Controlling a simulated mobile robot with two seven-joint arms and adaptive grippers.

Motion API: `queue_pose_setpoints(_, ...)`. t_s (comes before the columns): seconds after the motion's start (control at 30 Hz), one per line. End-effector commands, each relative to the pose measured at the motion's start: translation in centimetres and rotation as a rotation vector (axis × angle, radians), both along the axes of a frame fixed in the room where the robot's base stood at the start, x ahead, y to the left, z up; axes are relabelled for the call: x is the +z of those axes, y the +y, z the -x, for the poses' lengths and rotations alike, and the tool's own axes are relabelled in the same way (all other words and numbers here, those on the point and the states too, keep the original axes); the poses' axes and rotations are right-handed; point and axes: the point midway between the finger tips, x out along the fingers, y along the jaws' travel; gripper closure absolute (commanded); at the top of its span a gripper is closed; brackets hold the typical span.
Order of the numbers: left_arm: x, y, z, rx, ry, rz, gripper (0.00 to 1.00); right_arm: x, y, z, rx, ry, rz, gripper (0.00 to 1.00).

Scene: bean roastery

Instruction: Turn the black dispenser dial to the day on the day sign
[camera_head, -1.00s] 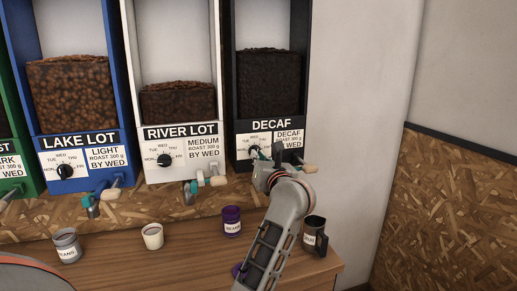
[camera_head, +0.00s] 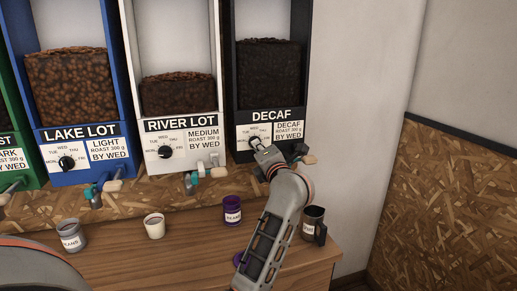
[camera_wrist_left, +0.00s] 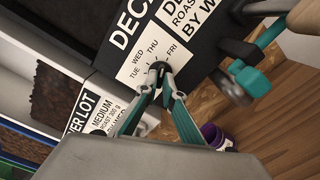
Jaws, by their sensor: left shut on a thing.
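The black dispenser (camera_head: 306,62), labelled DECAF, stands at the right of the row. Its white dial plate (camera_wrist_left: 134,68) shows TUE, WED, THU and FRI in the left wrist view; MON is hidden there. My left gripper (camera_wrist_left: 161,78) is shut on the small black dial (camera_wrist_left: 158,66), one teal-lined finger on each side. In the head view the left gripper (camera_head: 258,146) covers most of the dial. I cannot tell which day the dial's pointer faces. No separate day sign shows; the dispenser's roast label (camera_head: 289,131) reads BY WED. My right gripper is not in view.
White RIVER LOT (camera_head: 220,60) and blue LAKE LOT (camera_head: 112,70) dispensers stand to the left. A spout handle (camera_wrist_left: 262,52) is close beside my left gripper. A purple cup (camera_head: 232,213), white cup (camera_head: 155,227) and dark mug (camera_head: 313,226) stand on the wooden counter (camera_head: 190,265).

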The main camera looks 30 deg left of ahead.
Motion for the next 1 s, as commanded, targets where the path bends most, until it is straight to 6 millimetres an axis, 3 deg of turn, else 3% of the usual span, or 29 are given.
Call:
queue_pose_setpoints(0.4,-0.13,-0.03,0.0,-0.001,0.172,-0.143,1.0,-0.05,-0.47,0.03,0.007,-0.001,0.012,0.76)
queue_pose_setpoints(1.0,-0.13,-0.02,0.0,-0.001,0.208,-0.174,1.0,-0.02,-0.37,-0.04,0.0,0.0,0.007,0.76)
